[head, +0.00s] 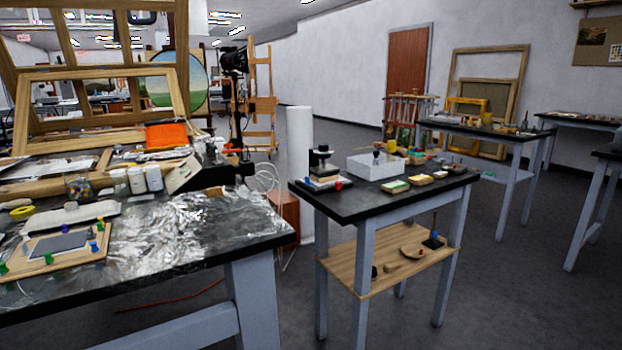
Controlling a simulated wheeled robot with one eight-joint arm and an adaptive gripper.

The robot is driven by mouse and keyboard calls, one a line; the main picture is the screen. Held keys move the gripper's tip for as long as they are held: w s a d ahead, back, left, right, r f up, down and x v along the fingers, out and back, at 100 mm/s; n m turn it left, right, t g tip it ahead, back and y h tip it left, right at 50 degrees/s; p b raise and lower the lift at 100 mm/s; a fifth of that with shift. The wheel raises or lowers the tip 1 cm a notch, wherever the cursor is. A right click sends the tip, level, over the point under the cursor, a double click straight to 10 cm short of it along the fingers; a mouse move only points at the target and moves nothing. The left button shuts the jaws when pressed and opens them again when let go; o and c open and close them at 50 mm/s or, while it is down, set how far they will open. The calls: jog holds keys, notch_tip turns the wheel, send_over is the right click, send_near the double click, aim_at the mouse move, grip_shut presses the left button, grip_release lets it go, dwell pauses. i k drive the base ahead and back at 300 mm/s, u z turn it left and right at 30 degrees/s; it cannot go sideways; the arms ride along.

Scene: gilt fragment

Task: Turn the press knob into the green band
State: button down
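A small device with a dark top (321,155) and a light base stands at the left end of the small black-topped table (375,207). It looks like a small press, but it is too small here to be sure. I cannot make out a knob scale or a green band on it. My gripper is not in view, and nothing of my arm shows near the tables.
The large table (200,232) at left has crinkled foil, jars (153,178), a board with pushpins (60,252) and wooden frames (100,95). A white box (376,166) stands on the small table. Bare floor (490,290) lies at right. A red cord (170,300) lies below the large table.

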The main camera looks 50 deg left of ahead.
aim_at(324, 146)
jog(key=u, duration=2.15)
jog(key=i, duration=1)
jog(key=u, duration=0.05)
